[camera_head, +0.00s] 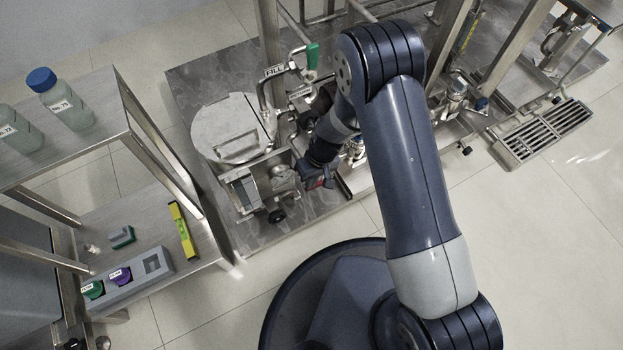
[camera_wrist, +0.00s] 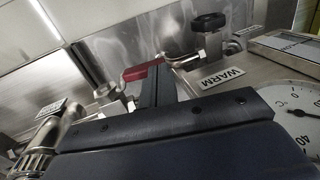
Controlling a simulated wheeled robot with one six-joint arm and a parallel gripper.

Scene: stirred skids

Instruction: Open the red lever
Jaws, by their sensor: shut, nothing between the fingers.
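The red lever (camera_wrist: 135,74) shows in the wrist view just above and left of the middle. Part of it is hidden behind my gripper's fingers. My gripper (camera_wrist: 156,76) is shut and empty, its dark fingers reaching up to the lever. The fingers look very close to the lever, but I cannot tell whether they touch it. In the head view my gripper (camera_head: 318,178) is at the skid, low beside the metal pipework. The lever cannot be clearly made out there.
In the wrist view a WARM label (camera_wrist: 222,77), a black knob (camera_wrist: 209,21) and a dial gauge (camera_wrist: 300,118) are close by.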

